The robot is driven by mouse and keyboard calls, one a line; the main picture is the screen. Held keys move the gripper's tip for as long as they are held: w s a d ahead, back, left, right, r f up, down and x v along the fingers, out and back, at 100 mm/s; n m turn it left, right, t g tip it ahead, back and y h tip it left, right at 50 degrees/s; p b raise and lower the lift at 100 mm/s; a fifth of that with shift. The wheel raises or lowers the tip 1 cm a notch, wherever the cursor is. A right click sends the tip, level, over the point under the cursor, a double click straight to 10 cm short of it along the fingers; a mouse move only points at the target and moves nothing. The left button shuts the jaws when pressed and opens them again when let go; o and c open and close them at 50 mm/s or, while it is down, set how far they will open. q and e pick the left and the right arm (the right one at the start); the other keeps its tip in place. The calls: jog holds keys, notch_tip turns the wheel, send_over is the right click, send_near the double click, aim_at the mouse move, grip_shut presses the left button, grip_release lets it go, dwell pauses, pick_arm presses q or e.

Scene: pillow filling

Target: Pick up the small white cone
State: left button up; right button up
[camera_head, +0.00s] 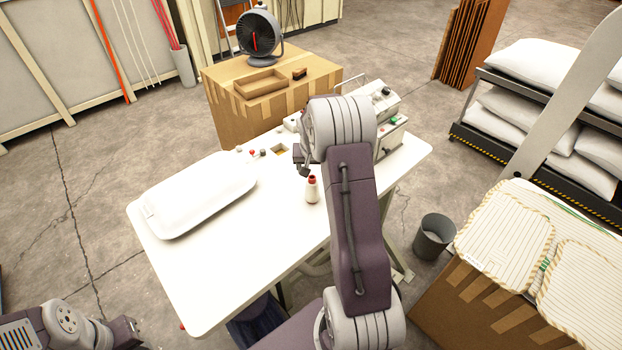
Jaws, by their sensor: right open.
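A small white cone (312,193) with a red top stands upright on the white table (245,270), near its middle. My right gripper (303,168) is open and sits just above and slightly left of the cone's red top in the picture. Its fingers look empty, and my right arm's wrist hides part of it. I cannot tell whether it touches the cone. My left arm's end (125,332) shows at the lower left, away from the table, and its fingers cannot be made out.
A white pillow-like object (200,193) lies on the table's left part. A sewing machine (388,125) stands at the back right, with small coloured items (252,153) left of it. A box with a fan (260,35) is behind. A bin (434,237) stands right of the table.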

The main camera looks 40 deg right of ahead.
aim_at(312, 178)
jog(key=p+x, duration=0.1)
jog(key=x, duration=0.2)
jog(key=shift+d+f, duration=0.1)
jog(key=shift+f, duration=0.2)
jog(key=shift+w+d+f, duration=0.1)
jog(key=shift+w+f, duration=0.05)
jog(key=shift+w, duration=0.05)
jog(key=shift+w+f+p, duration=0.1)
jog(key=shift+f+p, duration=0.2)
jog(key=shift+p, duration=0.2)
jog(key=p+x, duration=0.1)
jog(key=x, duration=0.2)
jog(key=shift+w+f+p, duration=0.1)
jog(key=shift+f+p, duration=0.25)
jog(key=shift+w+f, duration=0.2)
jog(key=shift+f, duration=0.15)
jog(key=shift+r, duration=0.1)
grip_shut()
